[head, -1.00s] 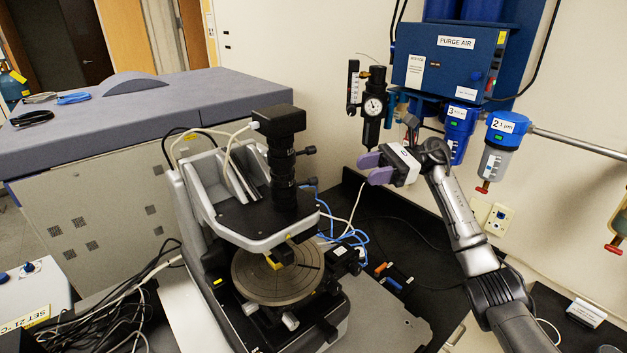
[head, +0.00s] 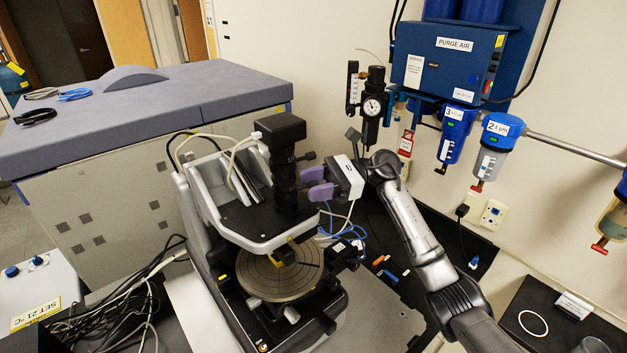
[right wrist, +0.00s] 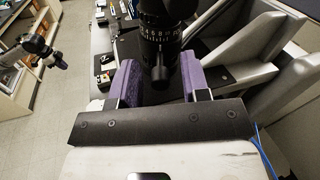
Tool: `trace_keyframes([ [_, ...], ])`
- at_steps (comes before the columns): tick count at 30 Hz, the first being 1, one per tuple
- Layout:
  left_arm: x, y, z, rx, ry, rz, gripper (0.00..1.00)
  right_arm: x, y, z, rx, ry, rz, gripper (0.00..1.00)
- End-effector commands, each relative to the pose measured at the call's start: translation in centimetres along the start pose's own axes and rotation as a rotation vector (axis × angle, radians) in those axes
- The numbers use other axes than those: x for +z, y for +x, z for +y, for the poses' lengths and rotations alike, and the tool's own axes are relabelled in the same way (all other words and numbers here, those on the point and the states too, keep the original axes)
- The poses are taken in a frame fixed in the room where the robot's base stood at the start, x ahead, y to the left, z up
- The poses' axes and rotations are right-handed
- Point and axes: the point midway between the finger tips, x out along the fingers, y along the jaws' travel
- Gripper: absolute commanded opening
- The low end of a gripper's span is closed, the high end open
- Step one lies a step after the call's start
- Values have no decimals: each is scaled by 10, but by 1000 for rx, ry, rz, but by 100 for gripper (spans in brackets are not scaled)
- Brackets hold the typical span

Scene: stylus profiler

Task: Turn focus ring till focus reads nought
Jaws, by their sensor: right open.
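The black camera tube (head: 283,168), with ribbed rings, stands upright on the profiler's black top plate. In the right wrist view its ringed barrel (right wrist: 160,38) carries white scale marks too small to read, so I cannot tell the focus value. A small black side knob (right wrist: 160,76) points toward that camera. My right gripper (head: 308,183) is open, its purple fingers just right of the tube's lower part. In the right wrist view the gripper (right wrist: 157,76) has one finger on either side of the barrel, with gaps visible. What appears to be my left arm shows distantly there; its jaws are unclear.
The round stage (head: 282,274) lies below the tube. A grey frame (head: 222,222) and cables (head: 232,165) crowd its left. An upper side knob (head: 306,156) sticks out right above my fingers. The air regulator (head: 373,106) and blue filters (head: 455,130) hang on the wall to the right.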

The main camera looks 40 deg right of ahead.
Motion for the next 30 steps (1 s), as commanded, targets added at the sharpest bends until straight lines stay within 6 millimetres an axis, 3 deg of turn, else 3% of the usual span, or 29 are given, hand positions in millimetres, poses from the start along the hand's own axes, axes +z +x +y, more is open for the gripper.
trace_keyframes([
  [10,0,-1,0,0,0,0,0,0,2,0,0,0,0,43],
  [24,1,-1,-4,-9,12,-2,0,0,2,0,-1,0,0,0],
  [30,0,0,-3,-9,11,-2,0,0,2,0,-1,0,0,0],
])
